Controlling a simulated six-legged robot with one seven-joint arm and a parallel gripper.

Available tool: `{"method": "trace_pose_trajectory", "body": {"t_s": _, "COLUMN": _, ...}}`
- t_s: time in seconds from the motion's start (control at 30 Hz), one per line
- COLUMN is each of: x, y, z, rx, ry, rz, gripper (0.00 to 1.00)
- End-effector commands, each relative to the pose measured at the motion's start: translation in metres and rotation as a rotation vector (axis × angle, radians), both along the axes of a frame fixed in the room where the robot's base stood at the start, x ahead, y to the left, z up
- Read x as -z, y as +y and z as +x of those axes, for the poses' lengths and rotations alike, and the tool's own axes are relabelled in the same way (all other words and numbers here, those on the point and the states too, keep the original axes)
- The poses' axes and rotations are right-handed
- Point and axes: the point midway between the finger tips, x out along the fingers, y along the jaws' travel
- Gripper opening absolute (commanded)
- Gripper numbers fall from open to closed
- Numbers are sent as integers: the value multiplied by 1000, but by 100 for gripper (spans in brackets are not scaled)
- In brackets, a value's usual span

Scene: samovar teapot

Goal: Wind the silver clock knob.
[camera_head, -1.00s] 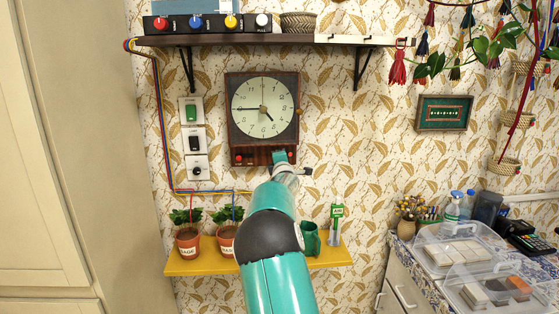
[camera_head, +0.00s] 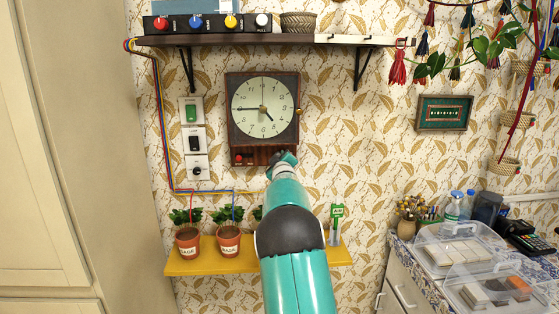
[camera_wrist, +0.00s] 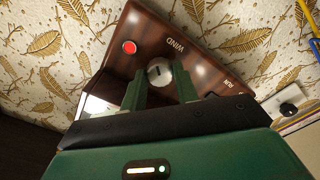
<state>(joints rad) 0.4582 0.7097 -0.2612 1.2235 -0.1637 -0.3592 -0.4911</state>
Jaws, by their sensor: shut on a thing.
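The wall clock (camera_head: 289,90) has a dark wooden case and a cream dial (camera_head: 250,92). My gripper (camera_head: 285,160) is at the lower right of its case. In the wrist view, the silver knob (camera_wrist: 159,71) sits on the brown panel beside the printed word WIND. The fingers of my gripper (camera_wrist: 159,85) lie on either side of the knob and are shut on it. The knob's front face with a dark slot shows; its sides are partly behind the fingers. In the head view the knob is hidden behind my gripper.
A red button (camera_wrist: 129,46) sits on the panel close to the knob. Switches (camera_head: 194,140) are left of the clock. Below is a yellow shelf (camera_head: 205,267) with potted plants (camera_head: 187,241). A dark shelf (camera_head: 230,40) is above.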

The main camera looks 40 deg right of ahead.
Motion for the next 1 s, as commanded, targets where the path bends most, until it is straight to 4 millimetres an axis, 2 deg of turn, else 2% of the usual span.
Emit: {"method": "trace_pose_trajectory", "body": {"t_s": 1.0, "x": -2, "y": 0, "z": 0, "rx": -1, "ry": -547, "rz": 795, "gripper": 7}}
